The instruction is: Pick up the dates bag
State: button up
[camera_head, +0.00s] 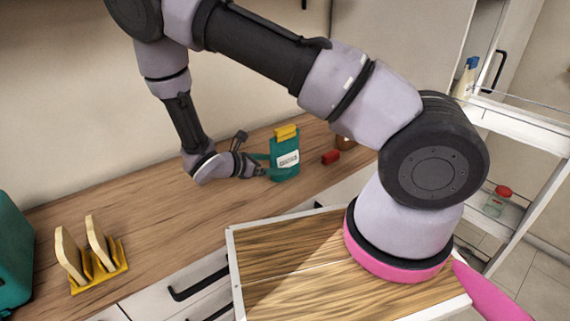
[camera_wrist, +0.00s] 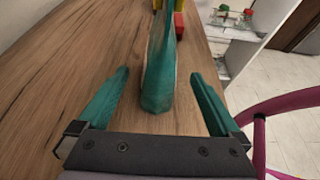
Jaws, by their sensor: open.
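The dates bag (camera_head: 285,158) is a teal pouch with a white label and a yellow top. It stands upright on the wooden counter (camera_head: 150,200) in the head view. My gripper (camera_head: 262,163) is low over the counter at the bag's left side. In the wrist view the bag (camera_wrist: 159,88) shows narrow and edge-on between the two teal fingers of my gripper (camera_wrist: 160,74). The fingers are spread, with a visible gap on each side of the bag. The label is not visible in the wrist view.
A small red block (camera_head: 331,157) lies just right of the bag, with a brown item (camera_head: 345,142) behind it. A yellow rack (camera_head: 100,279) with wooden boards stands at the counter's left. A teal object (camera_head: 12,255) is at the far left. Open shelves (camera_head: 520,118) stand at the right.

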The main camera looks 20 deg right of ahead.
aim_at(285, 163)
jog(key=x, duration=0.5)
jog(key=shift+f, duration=0.1)
grip_shut()
